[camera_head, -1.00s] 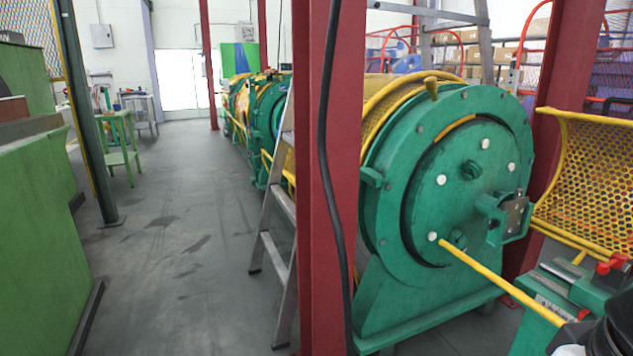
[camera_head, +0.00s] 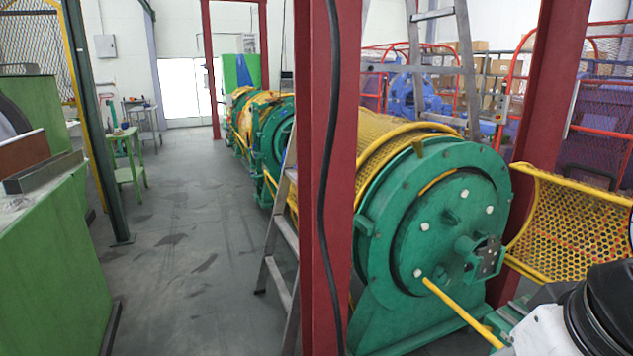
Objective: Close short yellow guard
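A short yellow guard (camera_head: 575,222) of curved perforated mesh stands at the right, beside the green round end housing (camera_head: 440,215) of the strander. Its concave side is turned up and toward the machine, and it looks swung open. Its right end is partly hidden by my arm (camera_head: 600,310) at the bottom right corner. Another yellow mesh guard (camera_head: 385,140) covers the drum behind the green housing. My gripper is not in view.
A red post (camera_head: 320,180) with a black cable stands in front of the machine, with a ladder (camera_head: 281,235) behind it. Another red post (camera_head: 556,90) stands behind the guard. A yellow bar (camera_head: 455,307) sticks out from the housing. The floor aisle (camera_head: 190,240) at the left is clear.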

